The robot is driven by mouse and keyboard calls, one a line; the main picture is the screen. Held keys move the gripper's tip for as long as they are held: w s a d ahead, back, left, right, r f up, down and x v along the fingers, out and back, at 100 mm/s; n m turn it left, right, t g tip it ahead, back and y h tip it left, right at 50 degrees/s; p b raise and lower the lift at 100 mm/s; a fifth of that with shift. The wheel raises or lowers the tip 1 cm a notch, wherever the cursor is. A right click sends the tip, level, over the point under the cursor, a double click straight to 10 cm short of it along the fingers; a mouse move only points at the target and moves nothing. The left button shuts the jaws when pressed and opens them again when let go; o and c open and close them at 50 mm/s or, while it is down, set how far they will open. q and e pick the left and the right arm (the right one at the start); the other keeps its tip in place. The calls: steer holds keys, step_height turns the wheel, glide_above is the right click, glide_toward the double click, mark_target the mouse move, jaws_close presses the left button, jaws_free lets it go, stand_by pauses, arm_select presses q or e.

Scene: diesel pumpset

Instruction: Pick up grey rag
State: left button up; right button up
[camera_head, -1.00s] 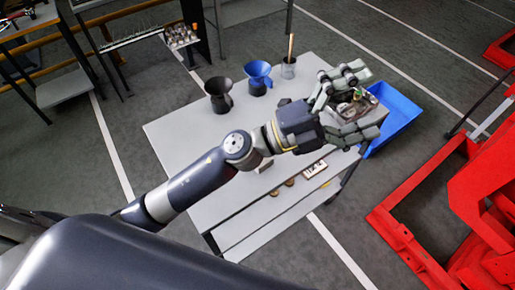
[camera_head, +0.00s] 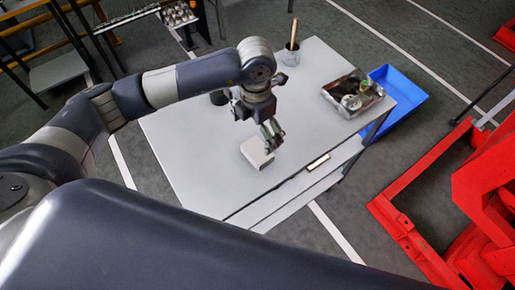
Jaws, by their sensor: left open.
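A light grey folded block, which looks like the grey rag (camera_head: 257,153), lies on the grey table (camera_head: 190,165) near its front edge. My left gripper (camera_head: 271,134) is above it, pointing down, with its fingers close to the rag's upper right side. The left gripper is open and holds nothing that I can see. I cannot tell whether a fingertip touches the rag. My right gripper is not in view.
A metal tray with small parts (camera_head: 337,89) stands at the table's right end, beside a blue bin (camera_head: 411,96). A cup with a wooden-handled tool (camera_head: 291,56) stands at the back. Red frames (camera_head: 410,238) are at the right. My arm hides the back left.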

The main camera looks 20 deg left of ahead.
arm_select(q)
steer(key=p, duration=0.1)
glide_above(257, 150)
step_height(257, 150, down, 4)
steer(key=shift+a+f, duration=0.1)
steer(key=shift+f+p, duration=0.25)
steer(key=shift+p, duration=0.05)
step_height(257, 150, down, 4)
steer(key=shift+r+p, duration=0.2)
steer(key=shift+p, duration=0.75)
steer(key=shift+f, duration=0.6)
steer(key=c, duration=1.1)
